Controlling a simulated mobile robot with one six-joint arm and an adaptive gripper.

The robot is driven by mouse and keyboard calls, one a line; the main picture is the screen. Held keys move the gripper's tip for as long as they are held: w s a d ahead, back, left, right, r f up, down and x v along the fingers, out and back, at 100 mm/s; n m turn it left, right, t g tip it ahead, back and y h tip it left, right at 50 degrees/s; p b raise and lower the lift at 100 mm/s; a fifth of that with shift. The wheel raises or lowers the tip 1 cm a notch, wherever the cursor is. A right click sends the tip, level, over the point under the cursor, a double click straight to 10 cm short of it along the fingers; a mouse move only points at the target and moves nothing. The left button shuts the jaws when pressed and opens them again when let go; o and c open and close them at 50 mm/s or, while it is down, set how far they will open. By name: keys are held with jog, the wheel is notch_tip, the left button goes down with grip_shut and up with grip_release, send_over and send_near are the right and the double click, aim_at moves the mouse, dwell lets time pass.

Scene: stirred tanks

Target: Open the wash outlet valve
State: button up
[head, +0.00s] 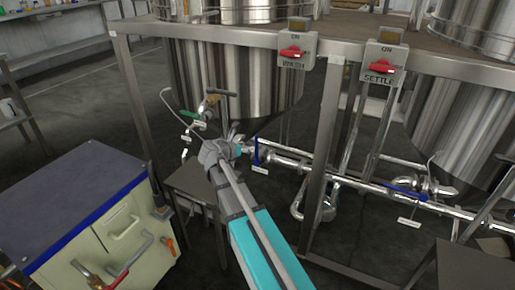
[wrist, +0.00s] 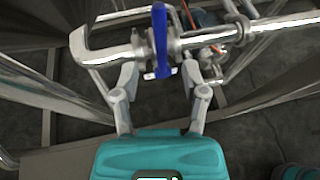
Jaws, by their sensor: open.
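The wash outlet valve has a blue lever (head: 257,152) on the steel pipe below the left tank, whose switch label looks like "WASH". In the wrist view the blue lever (wrist: 160,42) stands crosswise to the pipe (wrist: 110,52). My gripper (head: 246,149) is at the valve in the head view, and my arm hides part of the pipework. In the wrist view my gripper (wrist: 163,80) is open, with one finger to each side of the lever's lower end. I see no finger closed on the lever.
A second blue lever (head: 405,191) lies along the pipe under the right tank, near the "SETTLE" switch box (head: 384,64). A green-handled valve (head: 191,115) is left of my gripper. A steel frame post (head: 322,150) stands right of my arm. A cabinet (head: 75,205) stands at left.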

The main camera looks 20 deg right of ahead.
aim_at(256, 144)
jog(key=b+x, duration=0.2)
jog(key=x, duration=0.5)
jog(key=shift+w+d+f, duration=0.15)
jog(key=shift+d+f, duration=0.05)
jog(key=shift+c, duration=0.3)
grip_shut()
